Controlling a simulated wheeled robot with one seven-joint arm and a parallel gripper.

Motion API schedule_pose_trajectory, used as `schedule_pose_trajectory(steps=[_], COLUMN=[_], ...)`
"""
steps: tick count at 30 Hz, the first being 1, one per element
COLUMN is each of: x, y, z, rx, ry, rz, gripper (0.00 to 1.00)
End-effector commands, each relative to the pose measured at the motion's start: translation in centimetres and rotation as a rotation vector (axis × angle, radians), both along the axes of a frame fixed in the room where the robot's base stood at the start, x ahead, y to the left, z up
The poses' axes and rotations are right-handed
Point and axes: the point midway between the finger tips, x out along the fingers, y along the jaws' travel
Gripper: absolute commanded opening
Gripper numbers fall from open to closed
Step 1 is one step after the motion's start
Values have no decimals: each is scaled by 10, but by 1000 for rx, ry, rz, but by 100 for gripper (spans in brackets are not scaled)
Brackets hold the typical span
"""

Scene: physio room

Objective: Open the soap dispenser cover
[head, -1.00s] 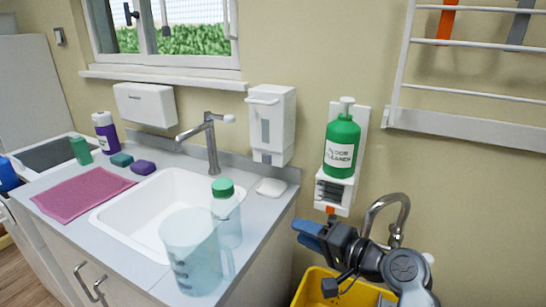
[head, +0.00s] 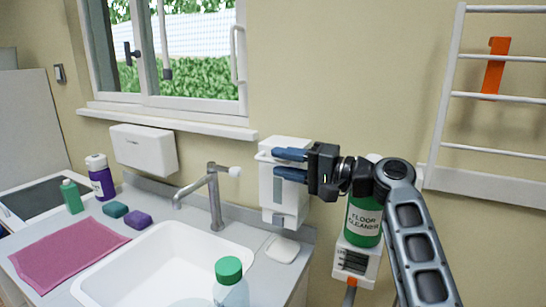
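The soap dispenser (head: 286,207) is a white box fixed to the wall right of the tap, with a grey window strip and a grey part at its bottom. My gripper (head: 289,164) is in front of the dispenser's upper part, its two blue fingers pointing left and spread apart with a gap between them. The fingers and gripper body hide part of the dispenser's top and front. I cannot tell whether the fingers touch the cover. The cover appears closed.
A green floor cleaner bottle (head: 362,222) in a wall holder stands right of the dispenser, partly behind my arm. Below are the sink (head: 165,262), the tap (head: 213,192), a white soap bar (head: 282,249) and a green-capped bottle (head: 230,285). A wall rack is at the right.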

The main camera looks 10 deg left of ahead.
Motion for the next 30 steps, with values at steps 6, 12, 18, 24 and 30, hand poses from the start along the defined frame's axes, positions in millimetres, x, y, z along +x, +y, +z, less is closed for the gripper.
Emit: schedule_pose_trajectory(steps=[6, 12, 18, 24, 30], x=[8, 11, 11, 11, 11], y=[24, 30, 30, 29, 29], z=[1, 0, -1, -1, 0], rx=[-1, -1, -1, -1, -1], ry=[0, -1, -1, -1, -2], rz=[2, 0, -1, -1, -1], gripper=[37, 37, 34, 15, 0])
